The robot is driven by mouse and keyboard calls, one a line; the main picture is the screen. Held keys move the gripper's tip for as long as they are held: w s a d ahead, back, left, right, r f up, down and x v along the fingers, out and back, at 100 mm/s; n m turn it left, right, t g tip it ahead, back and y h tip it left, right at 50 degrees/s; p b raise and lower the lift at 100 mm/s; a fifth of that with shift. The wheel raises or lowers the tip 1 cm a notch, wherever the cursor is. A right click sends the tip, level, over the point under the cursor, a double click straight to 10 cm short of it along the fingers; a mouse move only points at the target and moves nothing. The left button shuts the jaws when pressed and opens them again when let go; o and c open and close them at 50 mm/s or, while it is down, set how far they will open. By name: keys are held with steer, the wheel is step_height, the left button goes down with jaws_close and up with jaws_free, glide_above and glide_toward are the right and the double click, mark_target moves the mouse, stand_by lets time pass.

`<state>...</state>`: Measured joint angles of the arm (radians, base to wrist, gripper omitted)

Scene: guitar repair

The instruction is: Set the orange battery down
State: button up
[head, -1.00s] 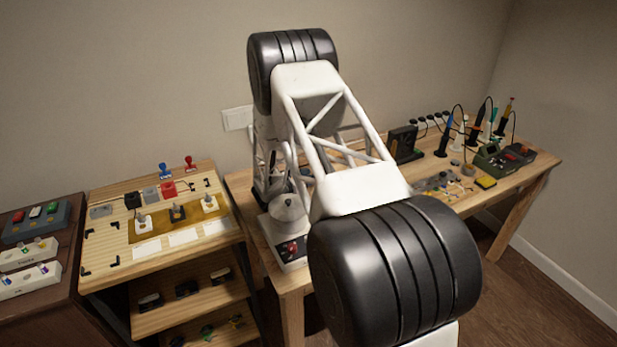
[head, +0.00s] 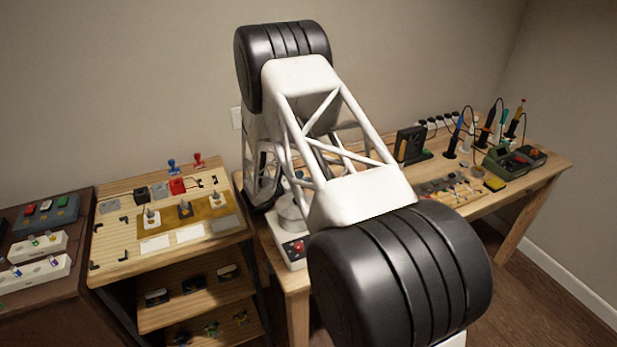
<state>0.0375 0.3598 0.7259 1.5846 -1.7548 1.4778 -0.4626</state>
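I cannot make out the orange battery in the head view. My gripper is not visible; my large white and black arm fills the middle of the picture and hides what lies behind it. Whether the gripper holds anything cannot be seen.
The wooden workbench (head: 548,170) carries a black upright stand (head: 411,145), a green device (head: 508,160), a yellow block (head: 495,185) and several upright tools. Left of my arm, a wooden shelf unit (head: 120,262) holds switches and a red block (head: 178,186). A dark cabinet (head: 40,315) stands far left.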

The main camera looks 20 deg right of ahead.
steer(key=shift+s+a, duration=0.1)
steer(key=shift+a, duration=0.3)
steer(key=shift+r, duration=0.1)
stand_by(0.3)
steer(key=s+a+r+m+g+y, duration=0.25)
steer(key=s+r+m+y, duration=0.2)
steer(key=s+r, duration=0.6)
steer(key=s+a+r+m+g+y, duration=0.25)
steer(key=s+r+m, duration=0.35)
steer(key=s+r, duration=0.5)
steer(key=s+a+r+m+t+y, duration=0.1)
steer(key=s+a+r+m+y, duration=0.2)
steer(key=s, duration=0.6)
steer(key=s+a+r+m+t+y, duration=0.2)
steer(key=s+a, duration=0.4)
steer(key=s, duration=0.4)
steer(key=s+a+r+m+t+y, duration=0.1)
steer(key=s+a+r+m+y, duration=0.3)
steer(key=s, duration=0.5)
steer(key=shift+s+a+r+m+y, duration=0.3)
steer(key=shift+a+r+y, duration=0.3)
steer(key=shift+y, duration=0.3)
